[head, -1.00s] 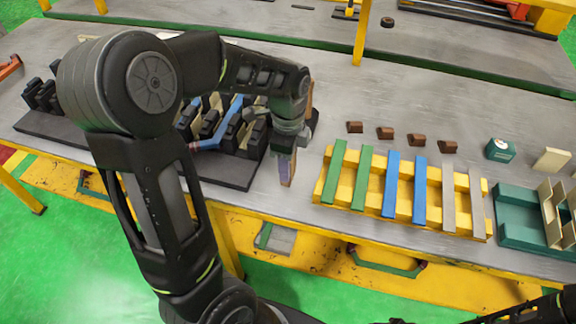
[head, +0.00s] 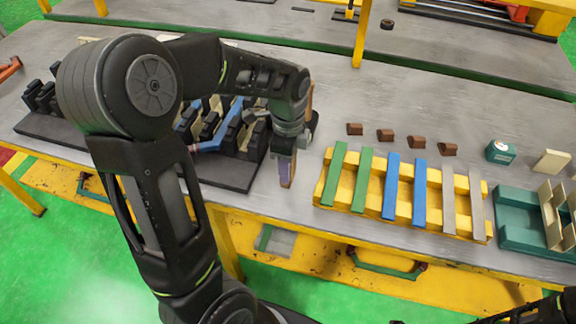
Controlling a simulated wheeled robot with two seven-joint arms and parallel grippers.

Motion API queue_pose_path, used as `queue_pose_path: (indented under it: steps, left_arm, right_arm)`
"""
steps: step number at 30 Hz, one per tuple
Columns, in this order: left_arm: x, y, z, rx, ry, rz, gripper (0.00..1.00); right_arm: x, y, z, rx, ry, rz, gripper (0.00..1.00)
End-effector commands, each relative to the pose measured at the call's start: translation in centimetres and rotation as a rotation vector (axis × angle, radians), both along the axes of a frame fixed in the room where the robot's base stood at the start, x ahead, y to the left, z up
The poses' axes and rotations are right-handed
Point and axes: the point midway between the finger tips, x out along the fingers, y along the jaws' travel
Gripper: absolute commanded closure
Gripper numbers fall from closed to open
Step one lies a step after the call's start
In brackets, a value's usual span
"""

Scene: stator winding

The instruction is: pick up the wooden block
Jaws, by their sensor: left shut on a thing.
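My left gripper (head: 286,165) points down at the table's front part, just right of the dark rack. It is shut on an upright narrow piece with a purple-grey face and a tan edge, which I take to be the wooden block (head: 286,178). Its lower end shows below the fingers, and its upper part is hidden by them. I cannot tell whether it touches the table. My right gripper is not clearly in view; only a dark part of my arm shows at the bottom right.
The dark rack (head: 222,172) with black holders and blue parts stands close left. A yellow pallet (head: 330,190) with green, blue and grey strips lies right. Several brown blocks (head: 385,135) sit behind it. A green tray (head: 520,238) is far right.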

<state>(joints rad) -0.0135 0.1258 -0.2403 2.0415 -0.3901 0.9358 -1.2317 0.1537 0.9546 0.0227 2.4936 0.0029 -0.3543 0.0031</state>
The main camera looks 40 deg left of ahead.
Motion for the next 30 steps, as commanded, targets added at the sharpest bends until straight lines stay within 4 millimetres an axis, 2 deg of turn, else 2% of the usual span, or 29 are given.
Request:
queue_pose_path:
  steps: [5,15,18,22,30]
  left_arm:
    - [0.1,0.0,1.7,0.000,-0.005,0.000,1.00]
    - [0.1,0.0,8.0,0.001,-0.006,0.000,1.00]
    - [0.1,0.0,9.2,0.000,-0.004,0.000,1.00]
    - [0.0,0.0,9.9,-0.001,-0.001,0.000,1.00]
    - [0.0,0.0,9.9,0.000,-0.001,0.000,1.00]
  right_arm:
    - [0.0,0.0,-0.2,0.000,0.000,0.000,0.41]
    - [0.1,0.0,-0.7,0.002,-0.003,0.001,0.41]
    - [0.1,0.0,-0.7,0.003,-0.003,0.001,0.41]
    - [0.1,0.1,-0.7,0.003,-0.003,0.001,0.41]
    - [0.1,0.0,-0.7,0.003,-0.003,0.001,0.41]
